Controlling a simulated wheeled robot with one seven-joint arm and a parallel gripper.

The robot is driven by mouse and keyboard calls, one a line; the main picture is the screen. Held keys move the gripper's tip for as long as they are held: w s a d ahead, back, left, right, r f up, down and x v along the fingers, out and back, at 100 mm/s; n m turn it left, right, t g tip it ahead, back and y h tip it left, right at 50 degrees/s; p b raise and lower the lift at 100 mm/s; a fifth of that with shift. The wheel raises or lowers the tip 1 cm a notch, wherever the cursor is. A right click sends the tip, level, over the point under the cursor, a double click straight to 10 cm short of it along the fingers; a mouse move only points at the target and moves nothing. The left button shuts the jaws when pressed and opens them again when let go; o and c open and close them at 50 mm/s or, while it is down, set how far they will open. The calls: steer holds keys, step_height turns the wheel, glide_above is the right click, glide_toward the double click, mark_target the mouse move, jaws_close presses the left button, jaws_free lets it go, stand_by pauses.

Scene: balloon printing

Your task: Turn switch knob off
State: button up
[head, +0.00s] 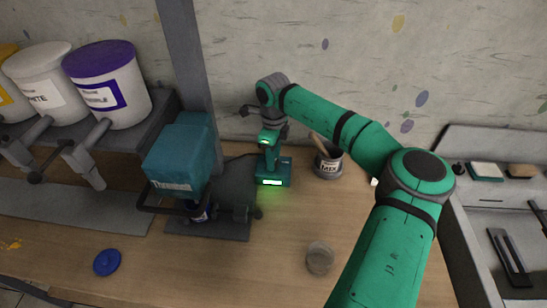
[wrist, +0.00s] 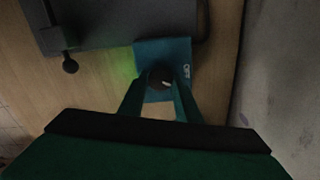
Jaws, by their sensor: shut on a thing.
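The teal switch box (head: 274,176) stands on the wooden table, with a lit label on its front and a green glow on the table before it. In the wrist view the box (wrist: 166,50) shows an "OFF" label on its right side. The dark round switch knob (wrist: 160,77) with a pale pointer mark sits on its top. My gripper (head: 271,142) is directly above the box, pointing down. In the wrist view its fingers (wrist: 160,84) are on either side of the knob and shut on it. The gripper hides the knob in the head view.
A teal machine labelled "Thermal" (head: 180,160) stands left of the box by a grey post (head: 190,60). A cup with a stick (head: 328,163) is close to the right. A small jar (head: 319,257) and a blue lid (head: 107,262) lie in front. Paint buckets (head: 108,83) are at left.

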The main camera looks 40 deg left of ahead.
steer(key=n, duration=0.5)
steer(key=shift+n, duration=0.4)
stand_by(0.4)
steer(key=o, duration=1.1)
steer(key=shift+c, duration=0.2)
steer(key=shift+r, duration=0.1)
step_height(320, 180, up, 11)
steer(key=shift+f, duration=0.2)
